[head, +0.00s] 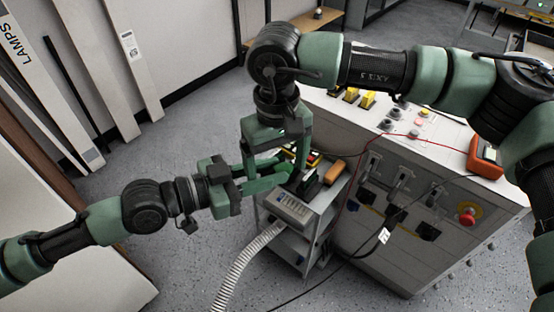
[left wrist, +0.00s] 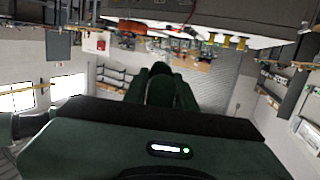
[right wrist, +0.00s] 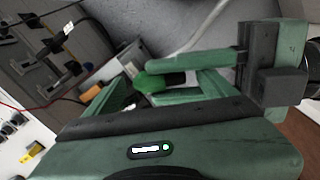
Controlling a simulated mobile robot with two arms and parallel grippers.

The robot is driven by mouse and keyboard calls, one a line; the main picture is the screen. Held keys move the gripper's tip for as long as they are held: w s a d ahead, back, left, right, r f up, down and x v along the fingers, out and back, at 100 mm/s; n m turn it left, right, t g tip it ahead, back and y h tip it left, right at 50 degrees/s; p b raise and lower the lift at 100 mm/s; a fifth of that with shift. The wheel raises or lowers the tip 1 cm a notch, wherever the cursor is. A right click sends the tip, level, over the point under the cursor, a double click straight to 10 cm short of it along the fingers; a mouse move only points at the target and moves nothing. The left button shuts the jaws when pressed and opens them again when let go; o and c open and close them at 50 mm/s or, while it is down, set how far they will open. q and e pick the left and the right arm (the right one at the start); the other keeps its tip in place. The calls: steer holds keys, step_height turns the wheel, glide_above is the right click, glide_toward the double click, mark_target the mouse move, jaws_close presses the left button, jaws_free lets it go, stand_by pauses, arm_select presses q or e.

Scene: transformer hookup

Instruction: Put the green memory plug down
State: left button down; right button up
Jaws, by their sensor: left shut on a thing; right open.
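The green memory plug shows as a rounded bright green piece (right wrist: 150,83) with a dark part beside it in the right wrist view. It sits between the fingertips of my left gripper (head: 280,173), which is shut on it. In the head view it is mostly hidden behind the green fingers. My right gripper (head: 276,158) points down from above, open, with one finger on each side of the left gripper's fingers. Whether the two grippers touch, I cannot tell. The left wrist view shows mostly my own gripper body, and the plug cannot be made out there.
Below and beside the grippers stands a small grey cart (head: 292,207) with a ribbed white hose (head: 245,262). An orange block (head: 334,172) lies on its top. The large grey cabinet (head: 440,255) is at right, with an orange meter (head: 485,158) and red wire.

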steer(key=shift+c, duration=0.3)
steer(key=c, duration=1.1)
arm_select(q)
steer(key=c, duration=1.6)
jaws_free()
arm_select(e)
steer(key=c, duration=0.3)
arm_select(q)
steer(key=o, duration=0.5)
arm_select(e)
steer(key=shift+c, duration=0.2)
arm_select(q)
steer(key=shift+o, duration=0.2)
